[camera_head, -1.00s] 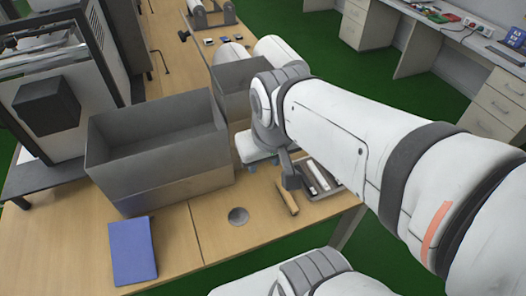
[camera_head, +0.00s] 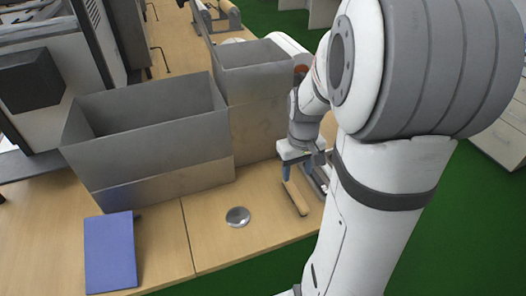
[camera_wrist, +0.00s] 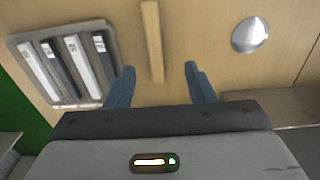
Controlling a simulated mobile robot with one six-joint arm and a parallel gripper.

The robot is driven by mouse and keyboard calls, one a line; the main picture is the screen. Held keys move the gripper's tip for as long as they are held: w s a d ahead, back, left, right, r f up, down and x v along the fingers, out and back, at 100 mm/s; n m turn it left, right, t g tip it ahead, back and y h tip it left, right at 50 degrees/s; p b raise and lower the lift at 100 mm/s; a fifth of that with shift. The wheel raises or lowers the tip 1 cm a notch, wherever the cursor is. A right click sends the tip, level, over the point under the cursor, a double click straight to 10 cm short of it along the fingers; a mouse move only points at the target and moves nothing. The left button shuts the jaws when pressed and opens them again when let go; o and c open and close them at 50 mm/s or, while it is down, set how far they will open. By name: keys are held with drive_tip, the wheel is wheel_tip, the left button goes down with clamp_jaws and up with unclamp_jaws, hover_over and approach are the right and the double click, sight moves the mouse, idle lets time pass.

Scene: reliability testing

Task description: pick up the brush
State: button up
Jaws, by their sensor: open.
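A narrow light-wood bar, which looks like the brush (camera_head: 296,198), lies on the wooden table near its front edge; no bristles can be made out. In the wrist view the brush (camera_wrist: 152,35) runs from the top edge down to between the fingertips. My gripper (camera_head: 298,168) points down over the brush's far end. In the wrist view my gripper (camera_wrist: 160,71) has its two blue fingers spread, one on each side of the brush, with nothing held. I cannot tell the exact height of the fingertips above the table.
A grey tray (camera_wrist: 113,38) with several black and white pieces lies left of the brush in the wrist view. A round metal disc (camera_head: 238,217) is on the other side. Grey open bins (camera_head: 150,155) stand behind; a blue book-like item (camera_head: 110,252) lies front left.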

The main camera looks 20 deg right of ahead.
drive_tip(key=b, duration=0.1)
hover_over(294, 191)
drive_tip(key=s+d, duration=0.1)
wheel_tip(294, 191, down, 5)
drive_tip(key=shift+f, duration=0.2)
drive_tip(key=f, duration=0.4)
drive_tip(key=w+f, duration=0.1)
drive_tip(key=f, duration=0.1)
drive_tip(key=shift+a+f+b, duration=0.1)
drive_tip(key=shift+a+b, duration=0.3)
drive_tip(key=shift+f, duration=0.35)
clamp_jaws()
drive_tip(key=shift+r, duration=0.1)
